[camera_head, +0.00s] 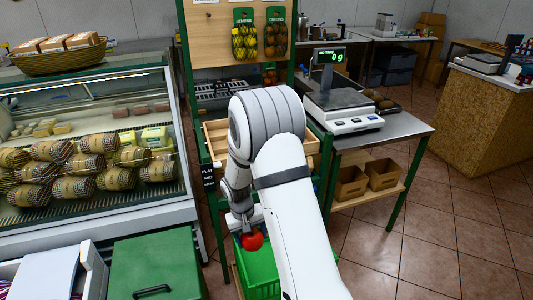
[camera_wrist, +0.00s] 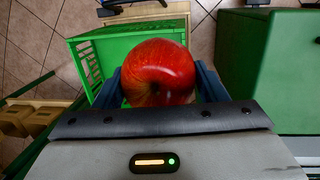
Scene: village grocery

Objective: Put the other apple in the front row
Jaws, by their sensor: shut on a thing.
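My gripper (camera_wrist: 160,88) is shut on a red apple (camera_wrist: 158,70), with a dark finger on each side of it in the wrist view. In the head view the same apple (camera_head: 252,240) hangs under my gripper (camera_head: 244,226), above or beside the green crate (camera_head: 262,275). The green crate also shows behind the apple in the wrist view (camera_wrist: 88,62). A wooden tray (camera_head: 214,137) on the stand is largely hidden behind my arm, so its contents and any front row cannot be told. No second apple is visible.
A scale (camera_head: 342,110) stands on the metal table to the right. A glass cheese counter (camera_head: 90,160) stands at the left. A green lidded bin (camera_head: 158,262) is left of the crate. Cardboard boxes (camera_head: 350,184) sit on the table's lower shelf. Open floor lies at right.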

